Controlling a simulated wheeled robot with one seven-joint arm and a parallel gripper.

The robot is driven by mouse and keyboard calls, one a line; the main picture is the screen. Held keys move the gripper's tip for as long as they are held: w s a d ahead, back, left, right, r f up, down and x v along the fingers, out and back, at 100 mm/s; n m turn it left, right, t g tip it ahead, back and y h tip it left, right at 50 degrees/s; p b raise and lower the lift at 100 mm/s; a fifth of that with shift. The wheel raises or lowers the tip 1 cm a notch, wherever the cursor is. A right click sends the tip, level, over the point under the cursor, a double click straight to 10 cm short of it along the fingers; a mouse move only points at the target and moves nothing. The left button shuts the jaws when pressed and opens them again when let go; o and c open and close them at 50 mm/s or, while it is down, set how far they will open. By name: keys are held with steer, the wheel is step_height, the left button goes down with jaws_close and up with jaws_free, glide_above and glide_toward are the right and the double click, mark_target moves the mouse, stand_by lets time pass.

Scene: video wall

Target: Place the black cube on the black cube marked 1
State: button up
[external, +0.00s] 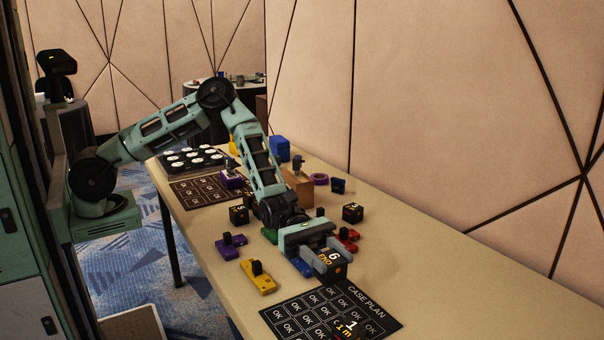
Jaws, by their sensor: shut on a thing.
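My gripper (322,257) is shut on a black cube (333,262) that shows a white 6 and yellow lettering. It holds the cube near the front middle of the table; I cannot tell how high above the top. The black cube marked 1 (350,327) is at the bottom edge of the view, partly cut off. It sits on the black mat (273,315) with the words CASE PLAN and a grid of OK boxes. The held cube is behind the cube marked 1 and apart from it in the picture.
Other black cubes stand at the left (239,214) and right (352,212) of my arm. A purple block (231,244) and a yellow block (259,280), both with black knobs, lie left of my gripper. A wooden block (298,188) stands farther back. The table's right side is clear.

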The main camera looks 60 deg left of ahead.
step_height(320, 180, up, 3)
glide_above(348, 326)
steer(key=a, duration=0.1)
steer(key=f, duration=0.6)
steer(key=d+f, duration=0.1)
steer(key=f, duration=0.2)
steer(key=shift+f+p, duration=0.1)
steer(key=shift+p, duration=0.2)
steer(key=shift+f, duration=0.15)
steer(key=o, duration=1)
